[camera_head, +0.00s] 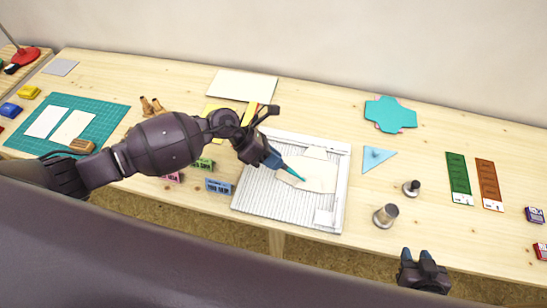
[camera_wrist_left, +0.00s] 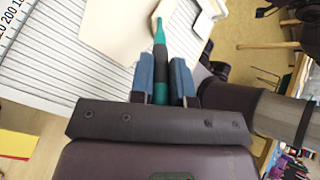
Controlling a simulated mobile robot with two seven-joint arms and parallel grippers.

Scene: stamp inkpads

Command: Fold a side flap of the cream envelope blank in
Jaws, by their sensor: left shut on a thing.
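The cream envelope blank (camera_head: 318,174) lies on a white grooved scoring board (camera_head: 270,205) in the middle of the table. Its edge also shows in the left wrist view (camera_wrist_left: 112,28). My left gripper (camera_head: 274,162) is shut on a slim teal-and-black tool (camera_wrist_left: 160,58), held over the board. The tool's teal tip (camera_head: 297,176) points right, over or on the blank; I cannot tell whether it touches. The gripper and tool cover the blank's left part. My right gripper (camera_head: 416,256) is empty near the table's front edge, its fingertips apart.
Behind the board lies a cream sheet (camera_head: 242,86). To the right are a teal blank (camera_head: 390,114), a blue triangle (camera_head: 378,156) and two metal-based stamps or weights (camera_head: 386,215). Inkpads (camera_head: 218,186) sit left of the board. A green cutting mat (camera_head: 105,112) lies further left.

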